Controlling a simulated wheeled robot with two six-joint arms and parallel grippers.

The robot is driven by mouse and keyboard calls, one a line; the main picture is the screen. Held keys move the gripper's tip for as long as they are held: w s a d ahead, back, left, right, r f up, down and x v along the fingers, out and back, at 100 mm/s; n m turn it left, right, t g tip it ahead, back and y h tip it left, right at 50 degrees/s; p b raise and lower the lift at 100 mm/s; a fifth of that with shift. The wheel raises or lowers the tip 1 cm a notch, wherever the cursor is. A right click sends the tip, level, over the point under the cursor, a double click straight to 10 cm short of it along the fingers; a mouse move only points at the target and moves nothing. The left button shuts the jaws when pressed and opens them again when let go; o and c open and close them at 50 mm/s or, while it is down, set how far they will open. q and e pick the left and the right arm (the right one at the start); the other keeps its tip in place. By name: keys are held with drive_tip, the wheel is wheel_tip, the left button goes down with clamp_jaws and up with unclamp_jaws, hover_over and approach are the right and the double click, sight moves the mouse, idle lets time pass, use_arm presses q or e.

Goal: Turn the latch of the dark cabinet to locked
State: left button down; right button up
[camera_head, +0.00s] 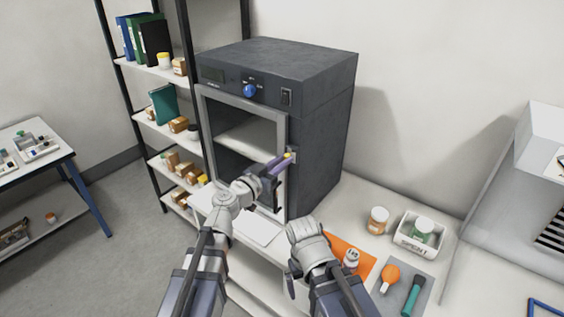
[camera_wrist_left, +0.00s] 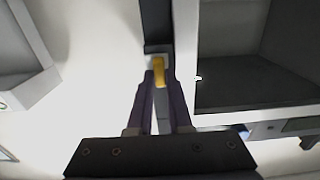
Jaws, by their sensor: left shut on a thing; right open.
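The dark cabinet (camera_head: 325,110) stands on the white table, with a light grey frame around its front and a shelf visible inside. Its small yellow latch (camera_head: 289,154) is at the right edge of the front frame. My left gripper (camera_head: 281,161) is at the latch, its purple fingers closed around it. In the left wrist view the yellow latch (camera_wrist_left: 158,70) sits between the fingertips of my left gripper (camera_wrist_left: 159,82), beside the light frame. My right gripper (camera_head: 291,285) is low in front of the table, open; its fingers are mostly hidden.
A blue knob (camera_head: 250,90) and a switch (camera_head: 286,97) are on the cabinet's top panel. A shelf rack (camera_head: 158,72) stands at left. On the table at right are an orange mat (camera_head: 345,250), a brown jar (camera_head: 377,220), a white bin (camera_head: 407,242) and a grey mat with tools.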

use_arm(q)
drive_tip(key=shift+n, duration=0.3)
drive_tip(key=n, duration=0.3)
drive_tip(key=shift+a+n, duration=0.1)
drive_tip(key=shift+n, duration=0.3)
drive_tip(key=shift+w+a+f+n, duration=0.1)
drive_tip(key=shift+f+n, duration=0.05)
drive_tip(key=shift+n, duration=3.2)
drive_tip(key=shift+w+f+n, duration=0.1)
drive_tip(key=shift+f+n, duration=0.05)
drive_tip(key=shift+n, duration=3.2)
drive_tip(key=shift+s, duration=0.1)
drive_tip(key=c, duration=0.8)
unclamp_jaws()
drive_tip(key=shift+c, duration=0.2)
